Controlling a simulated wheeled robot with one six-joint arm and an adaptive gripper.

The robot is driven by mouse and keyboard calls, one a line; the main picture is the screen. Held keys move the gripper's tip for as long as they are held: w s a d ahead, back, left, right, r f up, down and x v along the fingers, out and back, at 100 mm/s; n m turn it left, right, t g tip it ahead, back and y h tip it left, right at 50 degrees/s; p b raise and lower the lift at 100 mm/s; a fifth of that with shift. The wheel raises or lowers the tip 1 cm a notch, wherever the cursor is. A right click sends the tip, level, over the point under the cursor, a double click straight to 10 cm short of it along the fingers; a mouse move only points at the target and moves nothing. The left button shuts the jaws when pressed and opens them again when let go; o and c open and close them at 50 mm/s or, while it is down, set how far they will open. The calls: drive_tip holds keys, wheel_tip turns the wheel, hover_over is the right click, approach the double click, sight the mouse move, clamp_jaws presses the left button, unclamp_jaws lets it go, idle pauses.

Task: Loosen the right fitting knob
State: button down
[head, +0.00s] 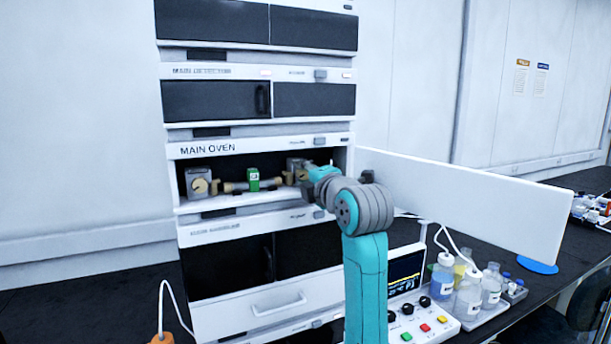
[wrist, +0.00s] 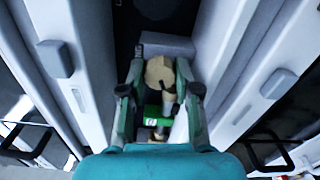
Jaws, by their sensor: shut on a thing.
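The open MAIN OVEN bay (head: 208,148) holds two metal fitting blocks joined by a brass-coloured column with a green label (head: 253,180). The left fitting knob (head: 200,187) is round and brass-coloured on the left block. The right block (head: 297,166) is partly covered by my arm in the head view. In the wrist view the right fitting knob (wrist: 158,72) is a tan, many-sided knob. My gripper (wrist: 160,77) is shut on this knob, one finger on each side. The fingertips and the knob are hidden in the head view. The green label (wrist: 155,113) shows between the fingers.
The white oven door (head: 470,200) stands swung open to the right of my arm. Bottles (head: 468,295) stand on a tray at the lower right, beside a control panel (head: 425,325) with knobs and coloured buttons. The bay walls are close around my gripper.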

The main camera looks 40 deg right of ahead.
idle(0.4)
drive_tip(key=shift+f, duration=0.1)
drive_tip(key=c, duration=0.8)
unclamp_jaws()
